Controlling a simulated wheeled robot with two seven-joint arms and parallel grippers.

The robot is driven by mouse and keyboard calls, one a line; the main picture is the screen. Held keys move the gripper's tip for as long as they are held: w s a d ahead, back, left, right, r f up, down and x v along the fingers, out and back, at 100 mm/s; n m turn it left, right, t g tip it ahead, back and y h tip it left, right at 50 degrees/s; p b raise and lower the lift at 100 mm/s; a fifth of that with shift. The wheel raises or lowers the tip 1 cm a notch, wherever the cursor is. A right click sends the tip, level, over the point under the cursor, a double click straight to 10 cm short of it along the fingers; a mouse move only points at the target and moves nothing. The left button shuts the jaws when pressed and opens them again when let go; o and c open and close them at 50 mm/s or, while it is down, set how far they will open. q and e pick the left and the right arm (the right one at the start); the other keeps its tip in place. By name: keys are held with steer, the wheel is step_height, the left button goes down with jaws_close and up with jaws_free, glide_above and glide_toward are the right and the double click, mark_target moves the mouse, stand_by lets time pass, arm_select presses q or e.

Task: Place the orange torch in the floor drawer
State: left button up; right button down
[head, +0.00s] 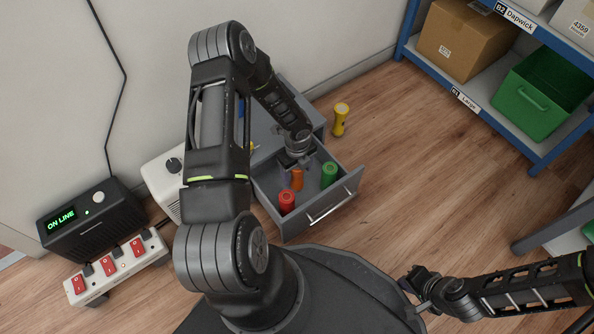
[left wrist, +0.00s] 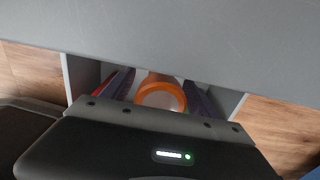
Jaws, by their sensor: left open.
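The orange torch (head: 297,180) stands in the open floor drawer (head: 334,207), between a red torch (head: 287,201) and a green torch (head: 329,174). My left gripper (head: 295,168) reaches down into the drawer at the orange torch. In the left wrist view the round orange end of the torch (left wrist: 161,97) shows between the two dark fingers, which are open and apart on either side. The gripper body hides the lower part of that view. My right gripper (head: 420,290) is at the lower right, away from the drawer; its jaw state is unclear.
A yellow torch (head: 341,119) stands on the floor behind the drawer. A grey cabinet (head: 262,128) is behind it. A power strip (head: 119,265) and a black box (head: 92,220) lie at left. A blue shelf (head: 541,150) holds a cardboard box (head: 465,38) and green bin (head: 540,95).

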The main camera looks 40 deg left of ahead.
arm_select(q)
step_height(320, 180, up, 12)
steer(key=p, duration=0.5)
steer(key=shift+r, duration=0.15)
stand_by(1.4)
